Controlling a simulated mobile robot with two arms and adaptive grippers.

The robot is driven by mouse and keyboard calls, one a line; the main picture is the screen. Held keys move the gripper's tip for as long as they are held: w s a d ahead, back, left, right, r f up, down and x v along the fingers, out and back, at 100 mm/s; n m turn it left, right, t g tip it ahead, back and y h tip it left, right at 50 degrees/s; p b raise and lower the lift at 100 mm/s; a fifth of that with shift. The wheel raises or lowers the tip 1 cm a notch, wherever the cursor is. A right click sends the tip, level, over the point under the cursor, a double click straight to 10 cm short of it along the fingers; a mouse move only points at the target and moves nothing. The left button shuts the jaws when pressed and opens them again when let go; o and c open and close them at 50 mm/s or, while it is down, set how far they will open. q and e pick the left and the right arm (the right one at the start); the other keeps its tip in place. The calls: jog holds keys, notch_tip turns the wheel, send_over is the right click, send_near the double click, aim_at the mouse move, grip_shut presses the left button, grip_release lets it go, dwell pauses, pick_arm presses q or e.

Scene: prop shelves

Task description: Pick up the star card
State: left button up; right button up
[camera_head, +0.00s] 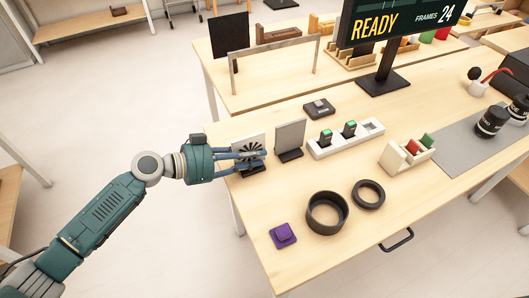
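The star card (251,147) is a white card with a black burst of rays, standing upright near the left edge of the wooden table. Its dark base shows below it. My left gripper (262,158) reaches in from the left at the card, with its two blue fingers apart. The fingers cover part of the card, and I cannot tell whether they touch it. The card looks still in its stand. My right gripper is not in view.
A grey card on a stand (290,138) is close to the right. Beyond it are a white holder strip (345,141) and a small dark box (318,108). Black rings (327,213) and a purple block (283,235) lie in front. A wooden frame (274,46) stands behind.

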pick_arm(q)
jog(key=shift+s+a, duration=0.15)
jog(key=shift+a, duration=0.35)
jog(key=shift+c, duration=0.5)
jog(key=c, duration=0.4)
jog(key=shift+d, duration=0.15)
grip_shut()
